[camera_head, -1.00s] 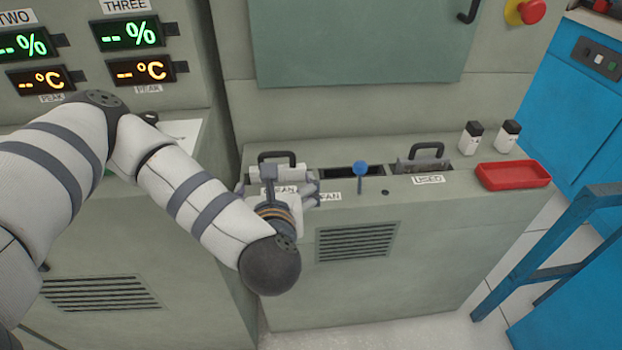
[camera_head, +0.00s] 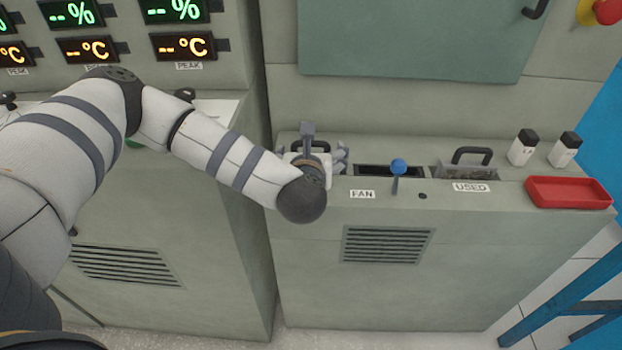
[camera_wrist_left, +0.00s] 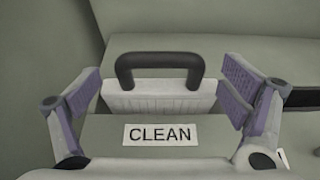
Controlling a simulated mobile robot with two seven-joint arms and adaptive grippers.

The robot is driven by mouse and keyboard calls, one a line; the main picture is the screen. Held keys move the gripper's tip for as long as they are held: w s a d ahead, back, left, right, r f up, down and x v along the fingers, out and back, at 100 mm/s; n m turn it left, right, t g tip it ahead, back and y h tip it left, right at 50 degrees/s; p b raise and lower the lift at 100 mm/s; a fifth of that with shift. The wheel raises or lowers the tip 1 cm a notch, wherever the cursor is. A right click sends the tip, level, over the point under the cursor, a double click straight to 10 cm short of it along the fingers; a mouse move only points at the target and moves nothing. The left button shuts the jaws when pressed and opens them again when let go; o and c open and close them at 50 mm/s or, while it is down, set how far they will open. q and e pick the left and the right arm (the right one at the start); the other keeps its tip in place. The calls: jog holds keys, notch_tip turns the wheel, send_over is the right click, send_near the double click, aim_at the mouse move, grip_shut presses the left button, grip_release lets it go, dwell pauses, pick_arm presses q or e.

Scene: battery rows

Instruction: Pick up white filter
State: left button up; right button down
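The white filter (camera_wrist_left: 160,98) has a pleated white body and a black arched handle. It sits upright in its slot behind the CLEAN label (camera_wrist_left: 160,134) in the left wrist view. In the head view its black handle (camera_head: 310,146) shows behind my left gripper, which hides most of the body. My left gripper (camera_wrist_left: 158,84) is open, with one finger on each side of the filter and a gap to it on both sides. In the head view my left gripper (camera_head: 322,150) is over the left end of the ledge. My right gripper is not in view.
Right of the filter are an open dark slot (camera_head: 375,171), a blue-knobbed lever (camera_head: 398,167) and a grey used filter (camera_head: 467,168) behind a USED label. Two white bottles (camera_head: 522,149) and a red tray (camera_head: 568,192) stand at the right end.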

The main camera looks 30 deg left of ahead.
pick_arm(q)
jog(key=c, duration=1.3)
jog(key=shift+r, duration=0.1)
jog(key=shift+c, duration=0.2)
